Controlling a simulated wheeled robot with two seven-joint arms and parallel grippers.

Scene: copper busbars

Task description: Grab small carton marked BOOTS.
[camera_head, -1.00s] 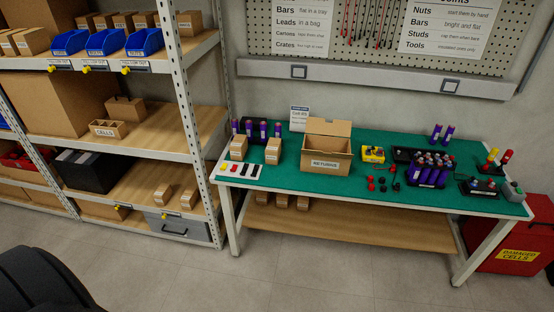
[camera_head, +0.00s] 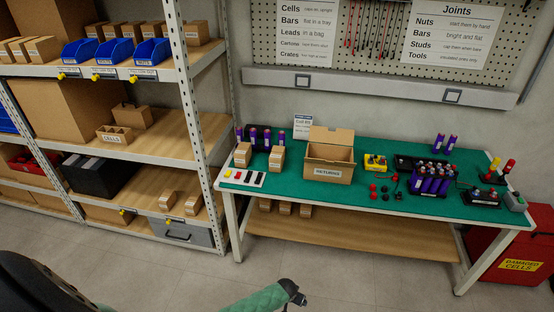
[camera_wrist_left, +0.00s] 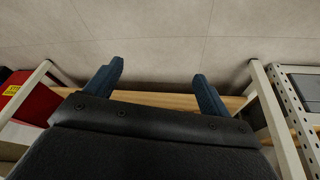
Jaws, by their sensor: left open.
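Several small cartons are in the head view, and their markings are too small to read, so I cannot tell which is marked BOOTS. Two stand on the bench's left end, a left carton (camera_head: 243,155) and a right carton (camera_head: 277,159). Several more cartons (camera_head: 285,208) are on the bench's lower shelf. Two others, a carton (camera_head: 167,200) and another (camera_head: 194,204), are on the rack's low shelf. My left gripper (camera_wrist_left: 159,72) is open and empty in the left wrist view, with floor beyond its fingers. My right gripper is not in view.
The green-topped bench (camera_head: 400,207) holds a RETURNS box (camera_head: 328,174), purple cells and small parts. The rack (camera_head: 208,170) stands at left with blue bins (camera_head: 113,50). A red DAMAGED CELLS bin (camera_head: 513,262) is at right. Floor in front is clear.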

